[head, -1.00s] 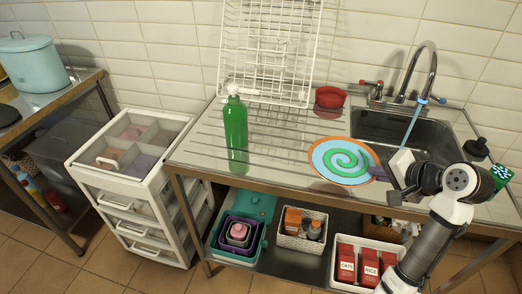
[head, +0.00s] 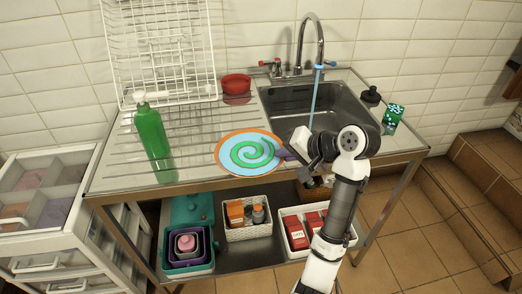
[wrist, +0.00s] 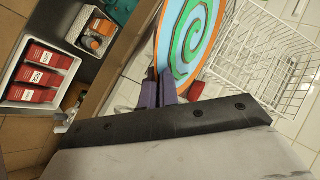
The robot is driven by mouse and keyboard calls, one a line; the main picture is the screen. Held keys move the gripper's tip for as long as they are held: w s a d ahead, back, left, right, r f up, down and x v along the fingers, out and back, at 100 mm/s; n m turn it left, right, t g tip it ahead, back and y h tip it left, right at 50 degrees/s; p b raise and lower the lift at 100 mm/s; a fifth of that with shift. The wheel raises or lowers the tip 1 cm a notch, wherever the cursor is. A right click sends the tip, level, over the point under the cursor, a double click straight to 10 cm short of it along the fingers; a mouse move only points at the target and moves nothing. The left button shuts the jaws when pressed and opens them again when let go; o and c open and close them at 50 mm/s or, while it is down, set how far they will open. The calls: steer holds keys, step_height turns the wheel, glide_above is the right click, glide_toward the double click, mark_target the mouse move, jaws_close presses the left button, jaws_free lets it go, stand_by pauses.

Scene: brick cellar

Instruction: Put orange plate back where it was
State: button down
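The orange plate (head: 221,152), with an orange rim and a green spiral on light blue, is at the front right of the steel drainboard, left of the sink. It also shows in the wrist view (wrist: 195,40), at the top, face visible. My gripper (head: 283,153) has purple fingers, which meet the plate's right edge in the head view. In the wrist view the fingers (wrist: 160,84) are close together at the plate's edge, shut on it. The plate looks slightly raised off the drainboard; the exact gap is hard to tell.
A white wire dish rack (head: 160,55) stands against the wall behind the drainboard. A green bottle (head: 153,140) is left of the plate. A red bowl (head: 235,83) sits behind it. The sink (head: 290,105) and tap (head: 318,40) are right. A shelf below holds baskets.

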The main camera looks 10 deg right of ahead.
mark_target(231, 138)
steer(key=w+a+p, duration=0.1)
steer(key=w+a, duration=0.5)
steer(key=w+a+p, duration=0.2)
steer(key=w+a, duration=0.3)
steer(key=w, duration=0.1)
steer(key=shift+w+a+r, duration=0.15)
steer(key=shift+w+a, duration=0.15)
steer(key=shift+a, duration=0.1)
steer(key=shift+w+a+f, duration=0.15)
steer(key=shift+f, duration=0.05)
steer(key=shift+f+p, duration=0.5)
steer(key=shift+f, duration=1.15)
steer(key=shift+f, duration=0.1)
steer(key=c, duration=2)
jaws_free()
steer(key=shift+o, duration=0.3)
steer(key=b+v, duration=0.2)
steer(key=v, duration=1)
